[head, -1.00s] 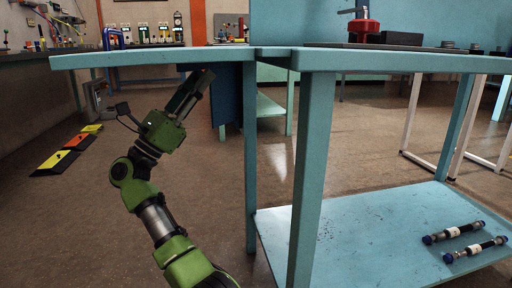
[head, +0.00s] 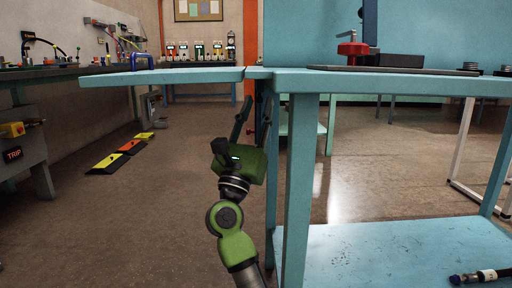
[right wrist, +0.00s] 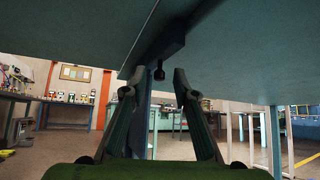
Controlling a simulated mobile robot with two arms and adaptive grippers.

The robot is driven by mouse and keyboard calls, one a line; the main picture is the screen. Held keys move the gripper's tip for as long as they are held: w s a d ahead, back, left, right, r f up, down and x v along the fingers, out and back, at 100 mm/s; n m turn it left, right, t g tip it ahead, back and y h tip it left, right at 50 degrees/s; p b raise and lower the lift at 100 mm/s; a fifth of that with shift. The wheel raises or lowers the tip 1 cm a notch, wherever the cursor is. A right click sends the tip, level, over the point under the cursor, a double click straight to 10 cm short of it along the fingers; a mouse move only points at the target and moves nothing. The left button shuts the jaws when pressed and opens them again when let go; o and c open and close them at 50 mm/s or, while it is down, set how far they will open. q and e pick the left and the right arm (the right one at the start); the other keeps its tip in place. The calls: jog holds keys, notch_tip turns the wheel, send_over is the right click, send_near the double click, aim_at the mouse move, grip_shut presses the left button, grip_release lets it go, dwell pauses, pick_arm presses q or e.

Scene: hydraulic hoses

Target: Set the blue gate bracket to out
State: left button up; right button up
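The table has a light blue leaf (head: 165,76) on its left side that looks raised level with the top. A dark blue upright piece, apparently the gate bracket (head: 261,110), shows nearly edge-on below the leaf's inner end, close to the table leg. In the right wrist view, a dark bar (right wrist: 165,42) with a black knob (right wrist: 158,73) runs under the tabletop seam. My right gripper (head: 257,103) points up under the leaf beside the bracket. Its fingers (right wrist: 154,82) are apart, with the knob between them in the picture; contact cannot be told. My left gripper is out of view.
The table leg (head: 297,190) stands just right of my right arm. A lower shelf (head: 385,250) carries a hose (head: 488,275). Floor left of my arm is clear up to striped ramps (head: 118,155) and a wall bench (head: 25,150).

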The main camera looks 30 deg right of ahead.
jog(key=s+a+f+n+h+p, duration=0.1)
jog(key=s+a+f+n+p, duration=0.1)
jog(key=s+a+f+p, duration=0.2)
jog(key=shift+s+a+f, duration=1.2)
jog(key=shift+s+a, duration=0.5)
jog(key=shift+t, duration=0.3)
